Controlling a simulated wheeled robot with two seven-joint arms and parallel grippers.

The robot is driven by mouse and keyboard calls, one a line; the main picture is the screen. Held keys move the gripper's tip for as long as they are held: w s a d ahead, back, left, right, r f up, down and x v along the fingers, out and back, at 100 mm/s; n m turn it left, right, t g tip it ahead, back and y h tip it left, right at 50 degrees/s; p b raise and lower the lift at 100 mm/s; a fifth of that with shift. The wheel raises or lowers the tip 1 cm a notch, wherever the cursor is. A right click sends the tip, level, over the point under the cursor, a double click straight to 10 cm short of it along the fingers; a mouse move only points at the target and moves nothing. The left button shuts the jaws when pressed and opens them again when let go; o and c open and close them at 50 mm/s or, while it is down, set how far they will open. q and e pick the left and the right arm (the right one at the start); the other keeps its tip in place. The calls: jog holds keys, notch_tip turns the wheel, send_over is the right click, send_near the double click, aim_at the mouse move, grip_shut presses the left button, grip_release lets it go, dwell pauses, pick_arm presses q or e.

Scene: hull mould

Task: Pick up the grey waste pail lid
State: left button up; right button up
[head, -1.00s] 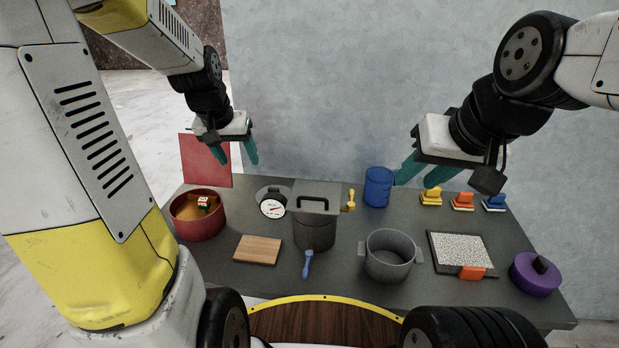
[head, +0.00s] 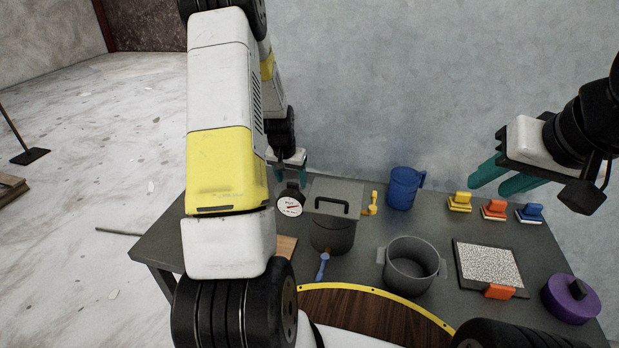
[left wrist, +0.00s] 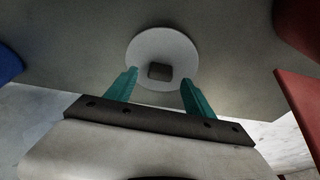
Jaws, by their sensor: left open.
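A flat grey lid (head: 345,190) with a black arched handle lies over the dark grey pail (head: 332,237) left of the table's middle in the head view. My left gripper (head: 291,180) is open and empty, to the left of the lid and above the round dial (head: 289,207). In the left wrist view, the open fingers (left wrist: 160,88) frame a pale round disc (left wrist: 140,52) with a dark block on it. I cannot tell whether this disc belongs to the dial. My right gripper (head: 503,178) is open and empty above the right back of the table.
A yellow-handled tool (head: 371,203) and a blue jug (head: 403,188) stand right of the lid. A grey pot (head: 412,264) stands front right of the pail. My left arm covers the table's left side. A red panel (left wrist: 299,110) shows in the left wrist view.

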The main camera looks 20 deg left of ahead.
pick_arm(q)
jog(key=shift+x, duration=1.05)
grip_shut()
jog(key=shift+r, duration=0.15)
